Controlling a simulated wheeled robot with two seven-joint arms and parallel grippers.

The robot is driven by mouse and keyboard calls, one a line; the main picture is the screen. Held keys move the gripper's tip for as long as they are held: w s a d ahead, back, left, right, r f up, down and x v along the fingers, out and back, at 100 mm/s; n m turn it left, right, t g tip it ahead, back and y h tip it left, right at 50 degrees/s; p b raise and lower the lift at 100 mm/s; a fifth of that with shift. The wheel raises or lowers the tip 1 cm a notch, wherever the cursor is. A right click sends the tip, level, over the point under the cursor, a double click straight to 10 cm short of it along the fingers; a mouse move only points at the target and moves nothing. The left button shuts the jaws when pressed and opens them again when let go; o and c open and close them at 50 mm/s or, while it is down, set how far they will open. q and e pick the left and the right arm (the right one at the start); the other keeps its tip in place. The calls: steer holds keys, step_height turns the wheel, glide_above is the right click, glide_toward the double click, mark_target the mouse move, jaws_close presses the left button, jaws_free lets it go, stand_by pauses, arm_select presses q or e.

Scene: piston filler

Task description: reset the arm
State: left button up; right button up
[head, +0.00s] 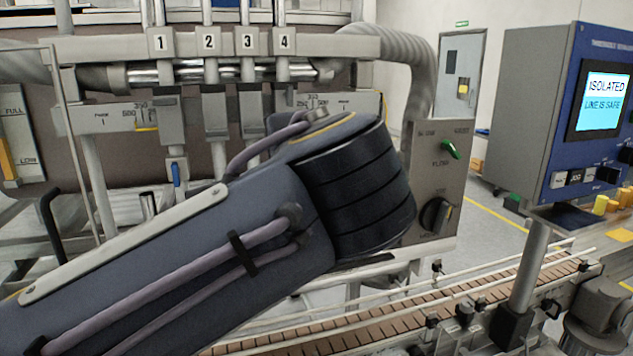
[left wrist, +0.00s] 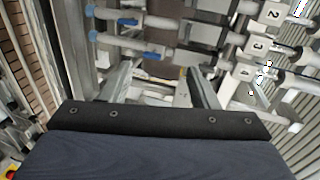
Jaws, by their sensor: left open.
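My left arm (head: 200,255) comes in from the left in the head view and fills the lower left and middle, its thick ribbed joint in front of the filler. Its gripper is hidden in that view. In the left wrist view my left gripper (left wrist: 158,88) has its two fingers wide apart, with nothing seen between them. It faces the filler's pipework and the nozzles labelled 2, 3 and 4. I cannot tell whether the fingers touch anything. My right gripper is in neither view.
The piston filler (head: 200,48) with heads 1 to 4 stands behind my arm. A control box (head: 440,170) with a green switch and black knob is right of it. A conveyor (head: 400,318) runs below. A blue panel (head: 590,110) at right reads "ISOLATED, LINE IS SAFE".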

arm_select(q)
steer(key=s+a+f+n+g+h, duration=0.2)
steer(key=a+f+n+g, duration=0.3)
steer(key=a+f, duration=1.2)
steer(key=s+f+n+g+h, duration=0.3)
steer(key=s+f+n+h, duration=0.3)
steer(key=s+f, duration=1.1)
step_height(320, 180, down, 4)
steer(key=n, duration=0.4)
steer(key=shift+d+r+n+g, duration=0.15)
steer(key=shift+d+n+g, duration=0.15)
steer(key=shift+g, duration=0.1)
